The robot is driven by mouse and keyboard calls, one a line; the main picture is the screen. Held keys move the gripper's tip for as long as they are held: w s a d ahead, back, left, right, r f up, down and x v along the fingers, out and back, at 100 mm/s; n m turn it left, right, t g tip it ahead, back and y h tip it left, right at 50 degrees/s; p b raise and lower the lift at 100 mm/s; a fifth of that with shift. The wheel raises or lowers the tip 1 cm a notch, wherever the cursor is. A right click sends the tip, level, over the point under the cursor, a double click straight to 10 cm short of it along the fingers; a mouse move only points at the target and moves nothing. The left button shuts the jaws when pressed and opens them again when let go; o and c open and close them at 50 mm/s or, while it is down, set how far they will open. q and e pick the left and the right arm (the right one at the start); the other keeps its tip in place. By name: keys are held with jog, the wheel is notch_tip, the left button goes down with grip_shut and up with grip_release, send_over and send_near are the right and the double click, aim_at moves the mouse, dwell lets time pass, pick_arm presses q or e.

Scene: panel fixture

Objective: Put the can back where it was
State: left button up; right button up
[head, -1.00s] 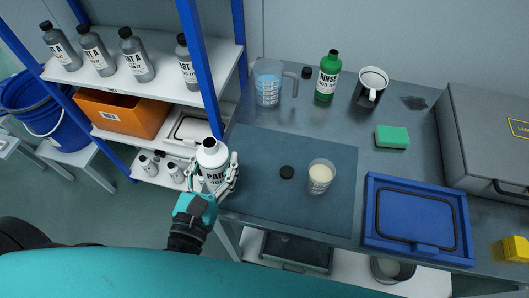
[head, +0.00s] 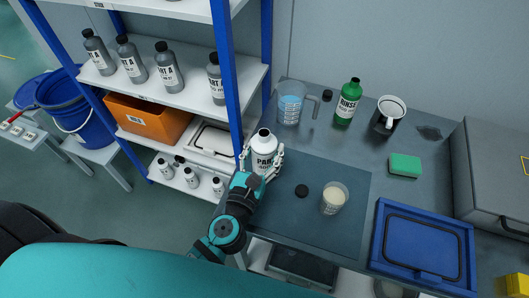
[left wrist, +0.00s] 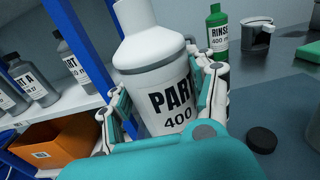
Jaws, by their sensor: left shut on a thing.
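My left gripper (head: 263,160) is shut around a white bottle (head: 264,143) marked PART and 400. The bottle is nearly upright at the left edge of the dark mat (head: 335,170). I cannot tell whether its base touches anything. Its top looks uncapped in the head view. In the left wrist view the bottle (left wrist: 158,75) fills the middle, with fingers on both sides. A black cap (head: 301,191) and a clear cup of pale liquid (head: 334,198) are on the mat. Nothing in view is clearly a can. My right gripper is not in view.
A shelf rack with a blue post (head: 232,80) stands close left of the bottle. It holds grey bottles (head: 168,68), an orange bin (head: 150,120) and small white bottles (head: 190,178). A jug (head: 291,105), green bottle (head: 348,102) and mug (head: 388,115) stand behind the mat.

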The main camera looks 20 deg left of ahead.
aim_at(265, 159)
pick_arm(q)
jog(key=shift+w+f, duration=0.15)
jog(key=shift+w, duration=0.05)
notch_tip(265, 159, down, 3)
jog(key=shift+r+b, duration=0.2)
jog(key=shift+b, duration=0.85)
jog(key=shift+f, duration=0.35)
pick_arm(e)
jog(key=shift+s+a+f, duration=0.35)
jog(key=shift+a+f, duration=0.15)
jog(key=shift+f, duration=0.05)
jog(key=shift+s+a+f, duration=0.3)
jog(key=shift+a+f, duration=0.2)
pick_arm(q)
jog(key=shift+r, duration=0.1)
jog(key=o, duration=1.1)
jog(key=shift+s+f, duration=0.1)
jog(key=shift+f, duration=0.15)
jog(key=o, duration=0.5)
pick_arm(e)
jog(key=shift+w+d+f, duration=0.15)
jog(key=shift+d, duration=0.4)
